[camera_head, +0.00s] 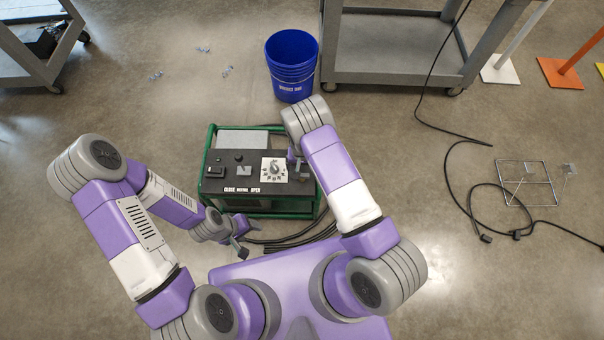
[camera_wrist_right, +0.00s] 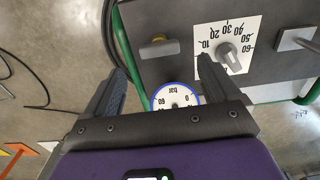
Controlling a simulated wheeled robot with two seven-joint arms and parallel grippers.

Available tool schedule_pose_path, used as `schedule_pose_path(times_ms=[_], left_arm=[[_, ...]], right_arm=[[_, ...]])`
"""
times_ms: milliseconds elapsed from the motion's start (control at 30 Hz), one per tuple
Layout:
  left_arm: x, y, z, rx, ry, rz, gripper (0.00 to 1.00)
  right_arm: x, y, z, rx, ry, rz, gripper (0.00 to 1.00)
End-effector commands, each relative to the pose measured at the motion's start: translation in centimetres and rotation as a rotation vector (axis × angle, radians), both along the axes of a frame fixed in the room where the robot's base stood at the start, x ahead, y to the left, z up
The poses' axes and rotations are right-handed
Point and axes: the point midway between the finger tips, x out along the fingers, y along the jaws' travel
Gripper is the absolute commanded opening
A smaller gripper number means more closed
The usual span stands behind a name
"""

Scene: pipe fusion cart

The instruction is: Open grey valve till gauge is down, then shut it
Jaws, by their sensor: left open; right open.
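A black control panel (camera_head: 228,185) sits in a green frame on the floor. My left gripper (camera_head: 240,243) is open and empty in front of the panel.
A grey lever (camera_head: 243,170) stands mid-panel, above the CLOSE, NEUTRAL and OPEN labels. Black hoses (camera_head: 300,238) run along the floor near the frame. A blue bucket (camera_head: 291,65) and a grey cart (camera_head: 395,50) stand behind. A wire stand (camera_head: 528,183) lies right.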

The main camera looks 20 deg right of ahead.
Motion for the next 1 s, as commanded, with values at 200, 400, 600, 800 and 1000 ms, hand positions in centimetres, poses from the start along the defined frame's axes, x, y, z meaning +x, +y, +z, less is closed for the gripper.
schedule_pose_path(times_ms=[200,400,600,800,1000], left_arm=[[0.0,0.0,-1.4,0.000,0.000,0.000,0.60],[0.0,0.0,-2.0,0.000,0.000,0.000,0.60],[0.0,0.0,-2.0,0.000,0.000,0.000,0.60],[0.0,0.0,-2.0,0.000,0.000,0.000,0.60],[0.0,0.0,-2.0,0.000,0.000,0.000,0.60]], right_arm=[[-0.1,-0.1,-4.0,0.001,0.002,-0.001,0.89],[-0.1,-0.1,-6.0,0.001,0.002,-0.002,0.89],[-0.1,-0.1,-6.3,0.001,0.000,-0.002,0.89],[-0.1,-0.1,-6.3,0.001,0.000,-0.001,0.80],[-0.1,-0.1,-6.3,0.001,0.000,-0.001,0.50]])
